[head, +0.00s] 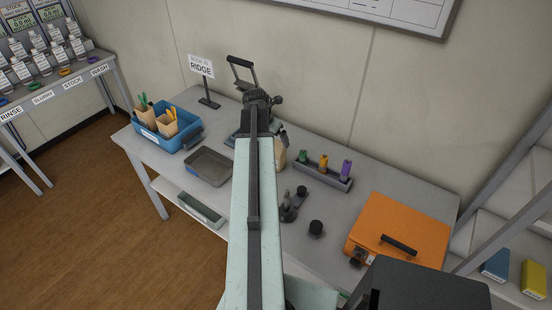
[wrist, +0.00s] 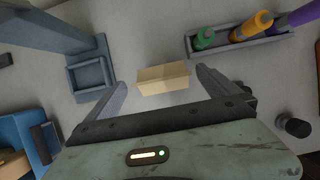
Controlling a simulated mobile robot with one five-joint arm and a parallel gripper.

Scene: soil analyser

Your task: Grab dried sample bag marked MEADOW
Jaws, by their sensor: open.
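A tan paper bag (wrist: 163,77) stands on the table between the two fingers of my gripper (wrist: 161,84) in the wrist view. My gripper is open, with a finger on each side and gaps to the bag. I see no marking on it. In the head view this bag (head: 280,153) shows just right of my arm, which partly hides it. Two more tan bags, one with green tools (head: 147,116) and one with orange tools (head: 166,125), stand in a blue bin (head: 183,146) at the left. I cannot read MEADOW on any bag.
A sign (head: 201,67) reading RIDGE stands at the back. A rack (head: 318,175) with green, orange and purple items stands right of the bag. A grey tray (head: 208,166), dark knobs (head: 316,228) and an orange case (head: 400,230) are on the table.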

